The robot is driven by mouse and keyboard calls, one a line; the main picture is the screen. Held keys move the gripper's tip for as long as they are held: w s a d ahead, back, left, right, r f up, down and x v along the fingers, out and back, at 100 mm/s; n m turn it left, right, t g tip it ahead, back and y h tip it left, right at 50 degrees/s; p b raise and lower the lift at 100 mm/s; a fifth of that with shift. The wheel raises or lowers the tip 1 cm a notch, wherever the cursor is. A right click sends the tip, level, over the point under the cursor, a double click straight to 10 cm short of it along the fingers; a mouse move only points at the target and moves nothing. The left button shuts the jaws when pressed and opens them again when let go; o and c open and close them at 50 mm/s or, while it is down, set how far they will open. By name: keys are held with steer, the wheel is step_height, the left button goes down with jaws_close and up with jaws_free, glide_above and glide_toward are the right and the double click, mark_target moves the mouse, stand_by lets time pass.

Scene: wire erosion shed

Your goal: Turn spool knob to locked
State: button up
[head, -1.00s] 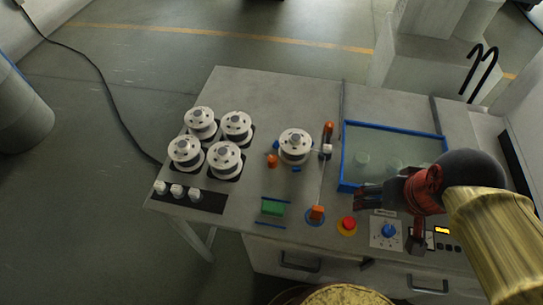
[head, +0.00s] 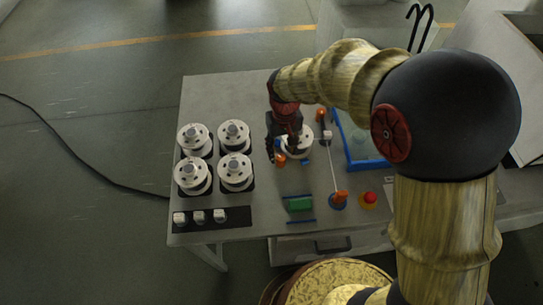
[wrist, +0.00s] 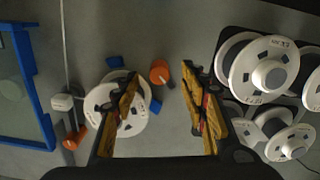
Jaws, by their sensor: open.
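A single white spool (head: 297,149) sits on the machine table, partly hidden behind my gripper in the head view. A small orange knob (head: 281,160) stands beside it; it also shows in the wrist view (wrist: 160,72). Blue tabs (wrist: 155,108) lie at the spool's edge. My gripper (head: 278,150) points down over the knob. In the wrist view my gripper (wrist: 162,78) is open, with the knob between and just beyond the fingertips. The left finger covers part of the spool (wrist: 118,112). I see no contact with the knob, and cannot read its locked or unlocked marking.
Several spools (head: 234,170) stand on dark pads at the left. A blue-rimmed tank (head: 370,163) is at the right. A wire runs past a guide (head: 325,134) to an orange post (head: 340,197). A red button (head: 369,199) and green block (head: 299,203) are at the front.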

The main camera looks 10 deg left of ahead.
mark_target(282, 158)
steer(key=shift+w+a+r, duration=0.3)
steer(key=shift+w, duration=0.15)
steer(key=shift+d+f, duration=0.15)
steer(key=shift+f, duration=0.15)
step_height(282, 158, down, 7)
steer(key=shift+r+b, duration=0.1)
steer(key=shift+b, duration=0.55)
steer(key=shift+c, duration=1.2)
jaws_close()
